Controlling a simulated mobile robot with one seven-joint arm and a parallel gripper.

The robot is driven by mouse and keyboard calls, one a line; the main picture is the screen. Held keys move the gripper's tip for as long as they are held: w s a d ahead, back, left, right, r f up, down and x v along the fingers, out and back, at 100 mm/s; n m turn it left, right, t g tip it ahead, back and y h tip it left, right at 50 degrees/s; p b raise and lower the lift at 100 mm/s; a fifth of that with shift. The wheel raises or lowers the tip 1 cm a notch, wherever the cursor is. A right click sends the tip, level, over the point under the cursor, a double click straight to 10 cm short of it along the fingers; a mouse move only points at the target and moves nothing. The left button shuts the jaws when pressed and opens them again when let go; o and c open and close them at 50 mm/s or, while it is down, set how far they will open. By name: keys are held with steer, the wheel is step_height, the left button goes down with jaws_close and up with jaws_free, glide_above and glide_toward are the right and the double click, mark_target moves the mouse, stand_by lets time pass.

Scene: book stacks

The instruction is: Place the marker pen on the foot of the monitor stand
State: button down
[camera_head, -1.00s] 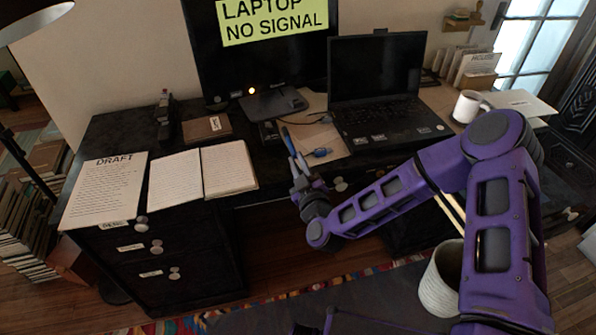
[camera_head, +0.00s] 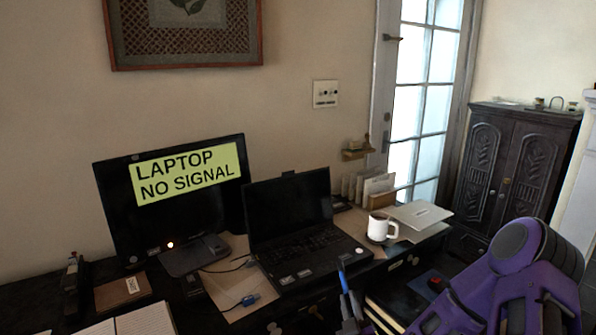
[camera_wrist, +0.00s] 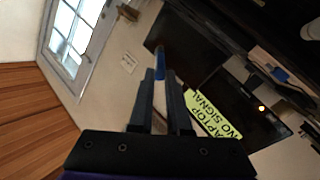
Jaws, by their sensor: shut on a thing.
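My gripper (camera_head: 349,305) is at the lower middle of the head view, in front of the desk's edge and below the laptop. It is shut on a marker pen (camera_head: 343,281) with a blue end, which sticks up past the fingertips. In the wrist view the gripper (camera_wrist: 161,88) holds the pen between its fingers, white barrel (camera_wrist: 159,98) inside and blue end outward. The monitor (camera_head: 170,195) reads "LAPTOP NO SIGNAL". The flat grey foot of its stand (camera_head: 186,257) rests on the desk, left of my gripper and apart from it.
The open laptop (camera_head: 303,258) stands between the foot and a white mug (camera_head: 382,229). A blue cable plug (camera_head: 249,300) lies on a tan folder. A brown notebook (camera_head: 122,291) and open pages (camera_head: 143,320) lie at the left. A cabinet (camera_head: 510,172) stands at the right.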

steer(key=a+f+n+g+y+b, duration=0.1)
steer(key=a+n+y, duration=0.2)
steer(key=a, duration=1.2)
steer(key=s+a+f+n+g+y+b, duration=0.1)
steer(key=a+y, duration=0.5)
steer(key=a, duration=0.9)
steer(key=shift+s+f+n+g+b, duration=0.3)
steer(key=shift+f+n+g+b, duration=0.15)
steer(key=shift+n, duration=0.55)
steer(key=shift+f, duration=0.1)
step_height(320, 180, down, 10)
steer(key=b, duration=0.1)
steer(key=shift+r, duration=0.25)
steer(key=shift+f+b, duration=0.1)
steer(key=shift+b, duration=0.2)
steer(key=shift+f, duration=0.15)
steer(key=c, duration=0.9)
jaws_free()
